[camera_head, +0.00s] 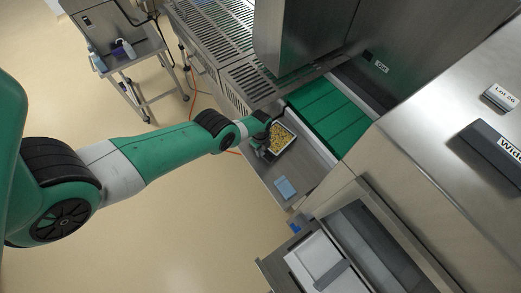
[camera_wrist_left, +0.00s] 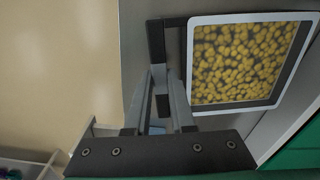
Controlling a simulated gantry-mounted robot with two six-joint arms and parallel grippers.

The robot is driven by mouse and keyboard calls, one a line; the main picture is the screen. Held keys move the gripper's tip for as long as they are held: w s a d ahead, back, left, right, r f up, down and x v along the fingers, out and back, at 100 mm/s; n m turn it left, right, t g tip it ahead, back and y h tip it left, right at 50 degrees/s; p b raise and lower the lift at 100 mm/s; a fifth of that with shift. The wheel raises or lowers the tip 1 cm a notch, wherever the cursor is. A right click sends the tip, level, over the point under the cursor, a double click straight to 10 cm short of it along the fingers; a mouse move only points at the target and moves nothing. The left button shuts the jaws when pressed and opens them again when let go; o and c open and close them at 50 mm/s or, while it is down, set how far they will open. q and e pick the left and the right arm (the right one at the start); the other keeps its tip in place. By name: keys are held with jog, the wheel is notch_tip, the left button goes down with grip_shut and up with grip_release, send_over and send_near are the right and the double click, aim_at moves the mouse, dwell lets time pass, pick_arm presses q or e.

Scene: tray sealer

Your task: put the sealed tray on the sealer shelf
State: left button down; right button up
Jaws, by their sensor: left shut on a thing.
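The sealed tray (camera_wrist_left: 250,17) is a white-rimmed rectangular tray filled with small yellow pieces under a flat top. In the head view the tray (camera_head: 289,148) is at the near end of the green belt, over the grey metal shelf (camera_head: 301,168). My left gripper (camera_head: 264,146) is shut on the tray at its left edge; the wrist view shows the gripper fingers (camera_wrist_left: 167,40) against that edge. I cannot tell whether the tray's underside touches the shelf. My right gripper is not in view.
A light blue pad (camera_head: 285,188) lies on the shelf below the tray. The green belt (camera_head: 327,114) runs beside it into the steel sealer housing (camera_head: 310,35). A trolley with bottles (camera_head: 122,50) stands at upper left.

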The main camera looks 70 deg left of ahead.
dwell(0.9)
pick_arm(q)
jog(key=c, duration=0.7)
grip_release()
jog(key=c, duration=0.3)
notch_tip(320, 180, up, 7)
jog(key=p, duration=0.7)
